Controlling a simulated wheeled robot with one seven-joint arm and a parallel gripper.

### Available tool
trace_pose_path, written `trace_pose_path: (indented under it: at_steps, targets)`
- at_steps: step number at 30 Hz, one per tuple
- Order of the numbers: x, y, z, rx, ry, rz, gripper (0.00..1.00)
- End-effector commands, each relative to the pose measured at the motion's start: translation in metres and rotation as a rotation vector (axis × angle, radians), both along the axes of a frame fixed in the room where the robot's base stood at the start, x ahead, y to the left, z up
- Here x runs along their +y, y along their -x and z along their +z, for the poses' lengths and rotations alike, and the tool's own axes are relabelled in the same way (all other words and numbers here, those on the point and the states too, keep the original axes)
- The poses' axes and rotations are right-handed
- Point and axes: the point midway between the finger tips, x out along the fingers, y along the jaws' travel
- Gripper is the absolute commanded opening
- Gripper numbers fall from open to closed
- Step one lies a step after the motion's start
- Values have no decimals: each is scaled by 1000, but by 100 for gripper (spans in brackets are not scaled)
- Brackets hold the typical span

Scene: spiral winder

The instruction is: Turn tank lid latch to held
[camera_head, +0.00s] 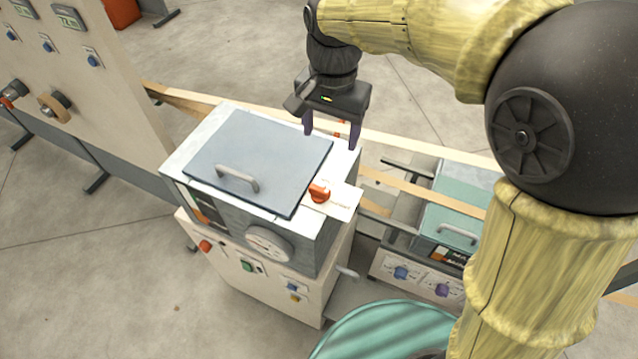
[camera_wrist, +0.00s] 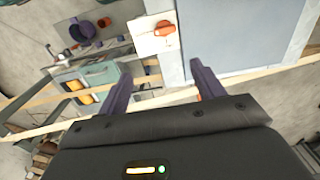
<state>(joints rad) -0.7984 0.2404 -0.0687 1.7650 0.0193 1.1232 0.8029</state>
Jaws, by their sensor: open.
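The tank lid (camera_head: 262,160) is a grey-blue plate with a bar handle, lying flat on top of the white machine box. The lid latch is an orange-red knob (camera_head: 319,191) on a white plate (camera_head: 341,201) at the lid's right edge. In the wrist view the latch (camera_wrist: 165,28) shows above the fingers, beside the lid (camera_wrist: 235,35). My gripper (camera_head: 332,141) is open and empty, with dark purple fingers pointing down. It is behind the latch in the head view and apart from it. In the wrist view the two fingers (camera_wrist: 163,88) stand wide apart. Small markings on the plate are unreadable.
A control panel (camera_head: 75,85) with knobs and displays stands at the left. Pale strips (camera_head: 420,146) run past behind the box. A second teal-lidded unit (camera_head: 455,210) is at the right, and a teal round drum (camera_head: 385,332) is in front.

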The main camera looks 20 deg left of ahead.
Motion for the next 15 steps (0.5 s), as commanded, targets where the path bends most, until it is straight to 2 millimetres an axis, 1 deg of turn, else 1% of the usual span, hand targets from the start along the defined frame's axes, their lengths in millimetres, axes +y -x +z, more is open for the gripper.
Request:
trace_pose_path:
  at_steps: [1,3,15]
  targets:
    - [10,5,3,4,5,2,67]
    - [17,9,7,8,9,-3,67]
    - [18,10,6,11,11,-7,67]
